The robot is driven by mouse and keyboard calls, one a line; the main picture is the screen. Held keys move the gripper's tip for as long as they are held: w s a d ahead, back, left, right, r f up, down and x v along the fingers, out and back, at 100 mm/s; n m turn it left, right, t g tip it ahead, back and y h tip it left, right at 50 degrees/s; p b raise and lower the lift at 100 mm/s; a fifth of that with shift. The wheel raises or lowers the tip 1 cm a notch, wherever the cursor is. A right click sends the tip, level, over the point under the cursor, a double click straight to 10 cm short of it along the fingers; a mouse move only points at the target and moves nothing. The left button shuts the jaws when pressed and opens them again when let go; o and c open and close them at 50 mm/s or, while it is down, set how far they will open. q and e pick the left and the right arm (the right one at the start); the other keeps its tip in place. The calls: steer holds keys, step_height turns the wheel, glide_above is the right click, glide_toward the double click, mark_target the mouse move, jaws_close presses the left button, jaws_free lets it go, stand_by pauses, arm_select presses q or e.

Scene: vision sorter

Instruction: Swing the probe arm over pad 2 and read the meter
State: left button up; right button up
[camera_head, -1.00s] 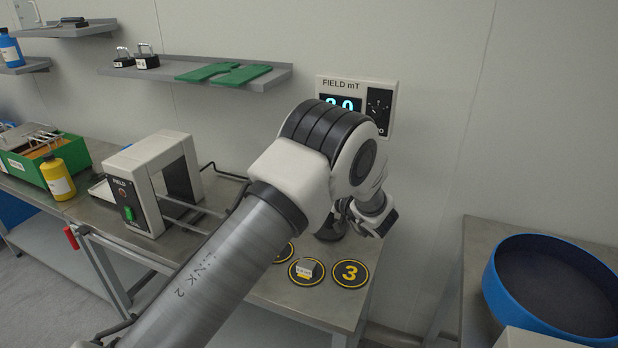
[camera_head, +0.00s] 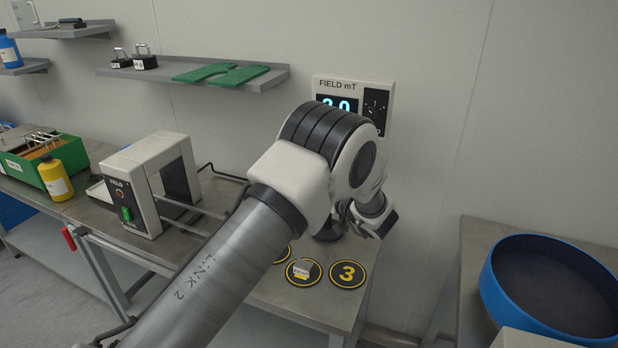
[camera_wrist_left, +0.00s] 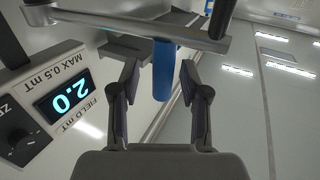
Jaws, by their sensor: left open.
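The field meter (camera_head: 350,86) is on the back wall, partly covered by my arm. In the left wrist view the meter (camera_wrist_left: 62,112) is upside down and reads 2.0, with "MAX 0.5 mT" on it. A grey bar (camera_wrist_left: 120,29) crosses the top of that view, and a blue upright piece (camera_wrist_left: 162,72) shows between my fingers. My left gripper (camera_wrist_left: 158,70) is open; contact with the blue piece cannot be told. Pad 3 (camera_head: 348,274) is in the head view; the pad left of it (camera_head: 304,281) bears a small grey block (camera_head: 306,267). Another pad is mostly hidden.
A white FIELD frame (camera_head: 135,205) stands left on the bench. A green box (camera_head: 35,165) and a yellow bottle (camera_head: 56,179) are further left. A large blue round tray (camera_head: 497,290) is at the right. A shelf (camera_head: 200,74) hangs above.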

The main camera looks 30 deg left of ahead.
arm_select(q)
steer(key=v, duration=0.7)
steer(key=shift+d, duration=0.25)
